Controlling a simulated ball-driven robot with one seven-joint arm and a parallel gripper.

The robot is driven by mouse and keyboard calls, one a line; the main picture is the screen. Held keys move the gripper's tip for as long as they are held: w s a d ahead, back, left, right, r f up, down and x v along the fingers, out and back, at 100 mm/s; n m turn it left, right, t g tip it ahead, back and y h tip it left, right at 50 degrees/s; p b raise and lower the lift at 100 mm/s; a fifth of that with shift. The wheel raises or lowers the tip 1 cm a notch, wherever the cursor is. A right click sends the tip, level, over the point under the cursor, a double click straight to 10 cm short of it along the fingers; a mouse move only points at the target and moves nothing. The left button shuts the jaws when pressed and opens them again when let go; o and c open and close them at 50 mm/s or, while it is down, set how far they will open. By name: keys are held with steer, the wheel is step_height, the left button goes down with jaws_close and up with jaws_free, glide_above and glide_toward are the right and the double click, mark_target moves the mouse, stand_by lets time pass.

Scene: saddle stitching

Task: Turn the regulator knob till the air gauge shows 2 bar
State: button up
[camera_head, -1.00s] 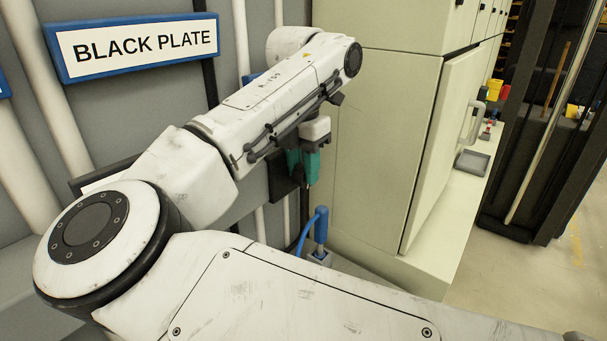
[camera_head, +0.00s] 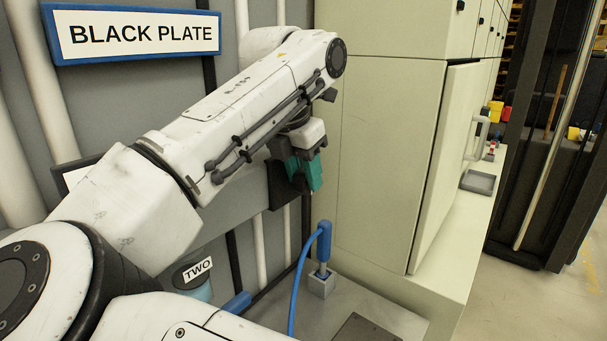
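My gripper (camera_head: 306,178) hangs from the end of my arm in front of the grey back wall, left of the cream cabinet. Its teal fingers point down, seen at an angle, and I cannot tell whether they are apart. A dark block (camera_head: 278,192) shows just behind and left of the fingers; I cannot tell what it is or whether the fingers touch it. I cannot make out the regulator knob or the air gauge. My arm covers much of the wall.
The cream cabinet (camera_head: 385,150) stands close at right. A container labelled TWO (camera_head: 197,270) and a BLACK PLATE sign (camera_head: 140,34) are at left.

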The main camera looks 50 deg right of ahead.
steer(key=b+v, duration=0.1)
steer(key=v, duration=0.9)
steer(key=shift+r, duration=0.4)
steer(key=shift+a, duration=0.1)
